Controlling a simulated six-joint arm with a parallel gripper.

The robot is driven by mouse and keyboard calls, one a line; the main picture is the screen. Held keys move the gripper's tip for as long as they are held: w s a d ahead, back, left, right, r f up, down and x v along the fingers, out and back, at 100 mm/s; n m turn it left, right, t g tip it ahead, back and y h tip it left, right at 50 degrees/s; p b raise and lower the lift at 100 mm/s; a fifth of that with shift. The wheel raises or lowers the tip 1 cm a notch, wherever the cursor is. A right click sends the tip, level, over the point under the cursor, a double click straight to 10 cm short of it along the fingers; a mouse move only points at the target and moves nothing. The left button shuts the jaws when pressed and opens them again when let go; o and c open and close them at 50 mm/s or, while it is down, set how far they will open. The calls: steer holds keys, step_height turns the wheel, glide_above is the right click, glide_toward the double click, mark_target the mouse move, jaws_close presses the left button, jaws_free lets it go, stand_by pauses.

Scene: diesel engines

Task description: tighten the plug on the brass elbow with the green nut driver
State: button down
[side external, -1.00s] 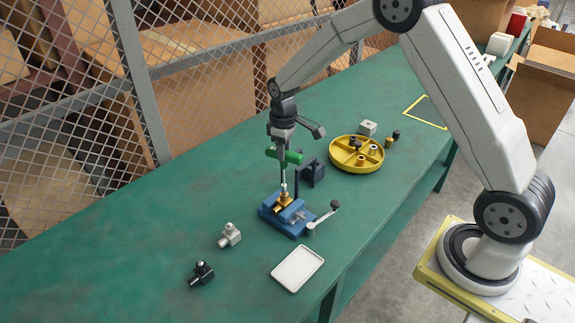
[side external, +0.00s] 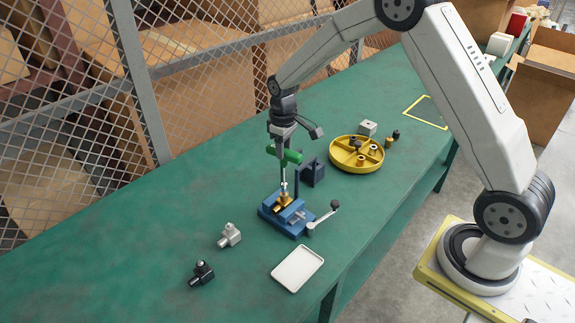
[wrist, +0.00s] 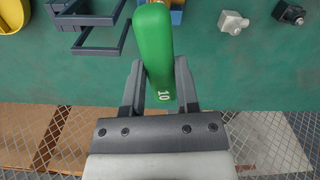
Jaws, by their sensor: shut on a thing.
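The green nut driver (side external: 291,156) has a crosswise green handle and a thin shaft pointing straight down. My gripper (side external: 283,149) is shut on the handle. In the wrist view the handle (wrist: 155,45), marked 10, lies between the fingers of my gripper (wrist: 158,85). The brass elbow (side external: 284,200) is clamped in a blue vise (side external: 279,222). The driver's tip stands over the elbow's top and appears to meet it. The plug is hidden or too small to make out there.
A dark holder (side external: 313,172) stands behind the vise. A yellow divided bowl (side external: 345,163) with small fittings is to the right. A pale grey fitting (side external: 229,235), a black fitting (side external: 202,273) and a white tray (side external: 297,268) lie in front. The left bench is clear.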

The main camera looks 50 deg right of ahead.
steer(key=shift+r, duration=0.65)
steer(key=shift+r, duration=3.4)
